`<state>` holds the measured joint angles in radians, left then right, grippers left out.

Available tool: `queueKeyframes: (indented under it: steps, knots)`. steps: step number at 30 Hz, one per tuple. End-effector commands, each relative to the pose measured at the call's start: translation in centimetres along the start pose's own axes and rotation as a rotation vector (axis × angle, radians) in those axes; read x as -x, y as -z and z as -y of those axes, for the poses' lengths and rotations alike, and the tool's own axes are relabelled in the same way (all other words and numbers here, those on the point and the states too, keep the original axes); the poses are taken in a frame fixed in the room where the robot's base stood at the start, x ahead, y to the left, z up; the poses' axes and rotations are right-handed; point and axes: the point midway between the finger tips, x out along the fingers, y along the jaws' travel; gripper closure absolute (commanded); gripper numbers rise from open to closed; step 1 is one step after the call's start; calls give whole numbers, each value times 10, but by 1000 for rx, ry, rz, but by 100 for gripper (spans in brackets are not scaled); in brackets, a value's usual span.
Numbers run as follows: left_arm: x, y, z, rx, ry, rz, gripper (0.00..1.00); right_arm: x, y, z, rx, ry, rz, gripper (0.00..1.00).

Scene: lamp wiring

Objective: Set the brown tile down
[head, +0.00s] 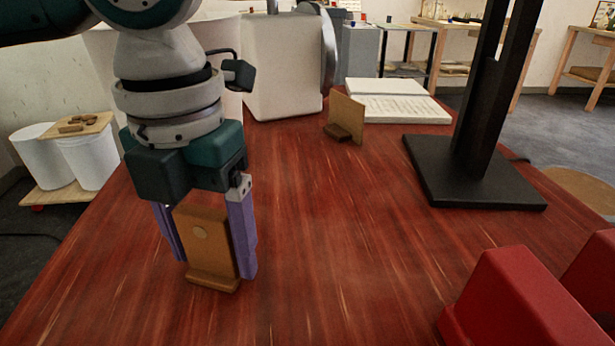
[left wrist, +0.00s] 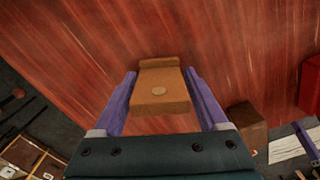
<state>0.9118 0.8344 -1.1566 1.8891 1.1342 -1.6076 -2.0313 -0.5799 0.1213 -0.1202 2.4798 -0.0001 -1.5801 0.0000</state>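The brown tile (head: 208,243) stands upright on the red-brown table, with a round pale spot on its face and a ledge at its foot. It also shows in the left wrist view (left wrist: 160,97). My left gripper (head: 208,240) points down with its purple fingers on either side of the tile. In the left wrist view narrow gaps seem to show between the fingers (left wrist: 160,72) and the tile's sides. The tile's foot appears to rest on the table.
Another tan tile (head: 347,115) stands farther back, near white panels (head: 395,106). A black stand (head: 475,185) and red blocks (head: 510,300) occupy the right side. A white box (head: 285,65) stands behind. The middle of the table (head: 330,230) is clear.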

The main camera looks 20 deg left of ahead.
Motion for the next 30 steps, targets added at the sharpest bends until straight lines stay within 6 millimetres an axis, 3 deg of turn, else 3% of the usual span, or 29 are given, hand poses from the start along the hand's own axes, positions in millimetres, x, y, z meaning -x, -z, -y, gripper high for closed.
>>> queueKeyframes:
  steps: [4,14,30]
  knots:
    - [0,0,0,0,0,0,6,0,0,-1,2,-2,1,16]
    - [6,0,0,0,1,2,5,1,0,-1,2,-2,1,16]
    - [111,-1,0,1,2,2,5,31,10,-1,-1,1,0,16]
